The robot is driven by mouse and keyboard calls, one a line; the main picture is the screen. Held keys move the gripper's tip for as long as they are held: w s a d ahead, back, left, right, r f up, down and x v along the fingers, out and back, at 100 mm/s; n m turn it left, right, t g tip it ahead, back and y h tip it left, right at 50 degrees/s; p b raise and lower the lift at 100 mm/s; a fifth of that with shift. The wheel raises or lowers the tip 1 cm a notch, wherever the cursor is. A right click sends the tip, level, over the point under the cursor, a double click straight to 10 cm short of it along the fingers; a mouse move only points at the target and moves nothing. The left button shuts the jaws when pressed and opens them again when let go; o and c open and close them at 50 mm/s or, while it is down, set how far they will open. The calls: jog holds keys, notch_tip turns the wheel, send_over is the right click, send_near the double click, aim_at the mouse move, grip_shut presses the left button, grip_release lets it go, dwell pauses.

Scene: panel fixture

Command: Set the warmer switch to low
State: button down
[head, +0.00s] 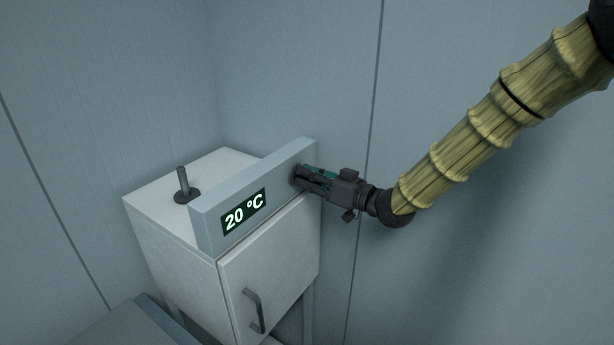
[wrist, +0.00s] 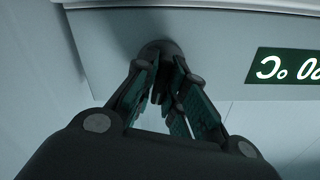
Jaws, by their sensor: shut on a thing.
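The warmer (head: 272,262) is a white cabinet with a light grey panel along its top front edge. Its display (head: 243,213) reads 20 °C. The switch, a dark round knob (head: 296,178), sits at the right end of the panel; it also shows in the wrist view (wrist: 159,48). My gripper (head: 304,178) reaches in from the right, with its fingers shut on the knob. In the wrist view the fingers (wrist: 165,85) close around the knob's near part. The fingers hide most of the knob, and I see no setting marks.
A dark post on a round base (head: 183,188) stands on the cabinet top. The cabinet door has a grey bar handle (head: 254,310). A grey surface (head: 120,325) lies at the lower left. Plain walls stand behind, with free room right of the cabinet.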

jog(key=m, duration=0.2)
jog(key=m+p, duration=0.1)
jog(key=m, duration=0.1)
jog(key=shift+w+d+r+m, duration=0.2)
jog(key=shift+m, duration=0.1)
jog(key=shift+w+m+p, duration=0.1)
jog(key=shift+m+p, duration=0.4)
jog(key=shift+m, duration=1.4)
jog(key=c, duration=1.5)
grip_release()
jog(key=shift+d, duration=0.1)
jog(key=shift+f, duration=0.2)
jog(key=v, duration=1.2)
